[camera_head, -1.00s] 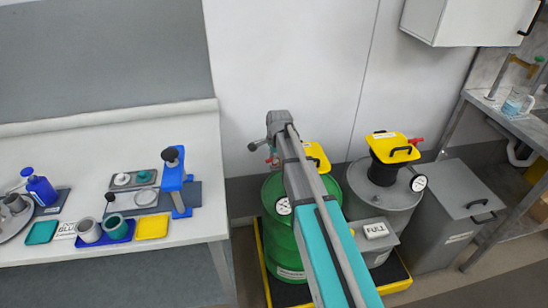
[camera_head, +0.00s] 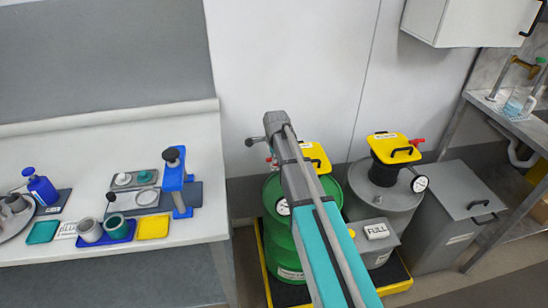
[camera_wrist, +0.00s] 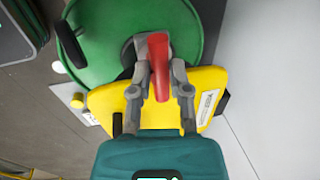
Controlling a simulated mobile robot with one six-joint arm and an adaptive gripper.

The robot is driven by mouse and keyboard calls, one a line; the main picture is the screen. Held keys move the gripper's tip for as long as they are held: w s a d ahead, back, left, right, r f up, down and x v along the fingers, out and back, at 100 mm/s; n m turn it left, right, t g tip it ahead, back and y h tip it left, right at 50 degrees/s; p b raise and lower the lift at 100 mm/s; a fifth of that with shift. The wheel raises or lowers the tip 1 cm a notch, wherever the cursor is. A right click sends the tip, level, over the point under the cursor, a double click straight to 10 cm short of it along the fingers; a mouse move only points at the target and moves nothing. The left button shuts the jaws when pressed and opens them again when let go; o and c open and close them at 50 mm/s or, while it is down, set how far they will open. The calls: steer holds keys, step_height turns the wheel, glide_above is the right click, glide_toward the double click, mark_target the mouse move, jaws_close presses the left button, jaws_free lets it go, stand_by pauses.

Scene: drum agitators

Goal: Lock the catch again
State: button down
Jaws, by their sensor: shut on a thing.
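My gripper (camera_wrist: 160,90) shows in the wrist view with its fingers on both sides of a red catch lever (camera_wrist: 159,55), shut on it. The lever stands over a yellow lid (camera_wrist: 210,85) with a white label, on a green drum (camera_wrist: 110,22). In the head view the green drum (camera_head: 280,240) stands behind my arm, with part of its yellow lid (camera_head: 318,156) showing to the right of the arm. My gripper and most of the catch are hidden there by my arm. I cannot tell whether the catch is locked.
A bench (camera_head: 110,258) is left; a wall is behind.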

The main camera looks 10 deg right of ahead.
steer(key=c, duration=0.6)
jaws_free()
steer(key=shift+n, duration=0.4)
